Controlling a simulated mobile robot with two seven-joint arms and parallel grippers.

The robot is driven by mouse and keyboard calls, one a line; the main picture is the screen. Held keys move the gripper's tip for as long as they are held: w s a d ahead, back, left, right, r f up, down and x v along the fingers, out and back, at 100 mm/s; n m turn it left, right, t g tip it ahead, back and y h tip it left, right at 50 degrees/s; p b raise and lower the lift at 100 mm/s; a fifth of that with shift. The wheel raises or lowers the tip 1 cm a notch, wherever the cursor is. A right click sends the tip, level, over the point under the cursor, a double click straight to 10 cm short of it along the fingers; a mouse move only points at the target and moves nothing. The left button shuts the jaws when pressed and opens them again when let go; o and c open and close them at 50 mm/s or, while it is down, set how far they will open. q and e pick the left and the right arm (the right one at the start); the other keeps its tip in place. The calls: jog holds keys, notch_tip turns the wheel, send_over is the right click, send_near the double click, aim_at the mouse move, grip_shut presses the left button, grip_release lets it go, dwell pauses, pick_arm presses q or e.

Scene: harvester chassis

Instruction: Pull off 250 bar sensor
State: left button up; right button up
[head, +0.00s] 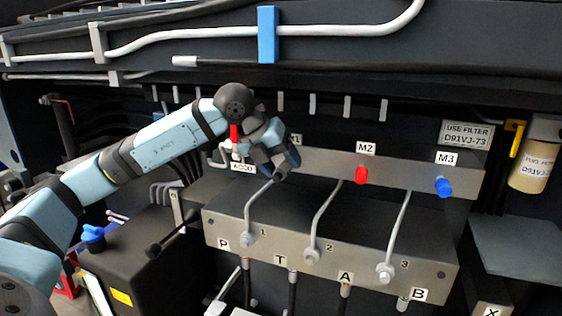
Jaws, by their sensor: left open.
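No marking reading 250 bar is legible. A red cap-like part (361,175) sits on the port under the M2 label, and a blue one (444,187) sits under the M3 label. My left gripper (282,172) is open in front of the rail's left end, beside the partly covered M1 label. It hides the port there, and I cannot tell whether anything is between its fingers. The red and blue parts are to its right, clear of it. My right gripper is out of view.
A grey valve block (330,257) with levers 1, 2 and 3 stands below the rail. A red part (234,133) shows by my wrist above the ACCU label. A white pipe (180,45) and blue clamp (267,35) run above. A filter canister (534,165) is at right.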

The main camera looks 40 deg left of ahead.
aim_at(276, 173)
pick_arm(q)
jog(key=shift+f, duration=0.1)
grip_shut()
dwell(0.4)
jog(key=shift+d, duration=0.1)
jog(key=shift+s, duration=0.35)
jog(key=shift+s+d+b, duration=0.25)
jog(key=shift+s+b, duration=0.2)
jog(key=shift+b, duration=0.05)
jog(key=shift+s+d+b, duration=0.2)
jog(key=shift+s+b, duration=0.05)
jog(key=shift+s, duration=0.35)
jog(key=shift+s+d+b, duration=0.2)
jog(key=shift+s, duration=0.35)
